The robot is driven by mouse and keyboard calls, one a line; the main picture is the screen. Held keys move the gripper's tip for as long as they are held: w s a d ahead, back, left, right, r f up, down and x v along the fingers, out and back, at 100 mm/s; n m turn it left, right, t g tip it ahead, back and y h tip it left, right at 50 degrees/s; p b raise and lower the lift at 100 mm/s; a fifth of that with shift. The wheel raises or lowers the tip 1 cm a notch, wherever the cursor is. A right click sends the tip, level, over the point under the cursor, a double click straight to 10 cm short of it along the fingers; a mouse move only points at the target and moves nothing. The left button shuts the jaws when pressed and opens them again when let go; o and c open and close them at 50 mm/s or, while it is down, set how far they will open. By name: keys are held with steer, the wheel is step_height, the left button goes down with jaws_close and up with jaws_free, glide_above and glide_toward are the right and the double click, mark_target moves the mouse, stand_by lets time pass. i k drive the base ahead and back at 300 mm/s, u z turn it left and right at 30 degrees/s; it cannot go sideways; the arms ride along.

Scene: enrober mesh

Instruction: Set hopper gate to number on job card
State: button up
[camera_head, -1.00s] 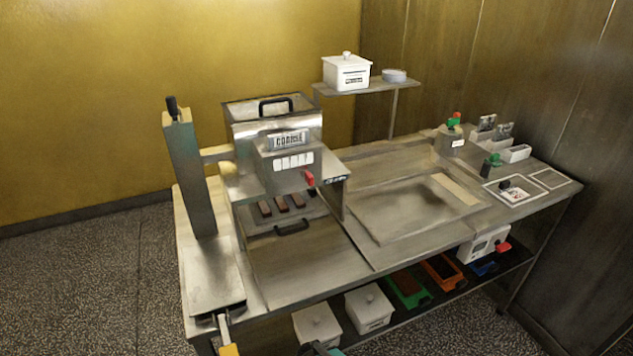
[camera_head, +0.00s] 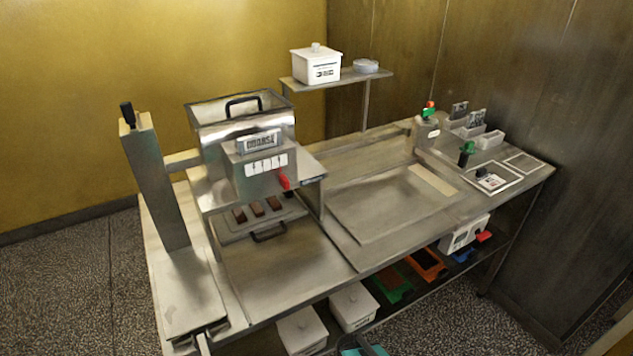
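The steel hopper (camera_head: 240,118) stands at the left of the bench, with a black handle on its lid. Its front has a dark-lettered plate (camera_head: 259,142) and a white strip of marks (camera_head: 266,165), too small to read. A red gate lever (camera_head: 284,183) sits at the strip's lower right. A white card with a dark clip (camera_head: 492,180), possibly the job card, lies in a white-edged frame at the right; its number is unreadable. My gripper is not identifiable; a teal and dark piece (camera_head: 364,349), perhaps of my arm, shows at the bottom edge.
Brown bars (camera_head: 257,209) lie below the hopper. A tall steel post (camera_head: 155,180) stands left. A shelf (camera_head: 345,80) holds a white lidded box (camera_head: 316,65). Green-knobbed items (camera_head: 467,150) stand right. Bins (camera_head: 352,306) sit under the bench.

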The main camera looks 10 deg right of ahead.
mark_target(282, 177)
steer(key=z, duration=0.9)
steer(key=k, duration=1.4)
steer(key=u, duration=3.65)
steer(key=i, duration=0.1)
steer(key=z, duration=1.95)
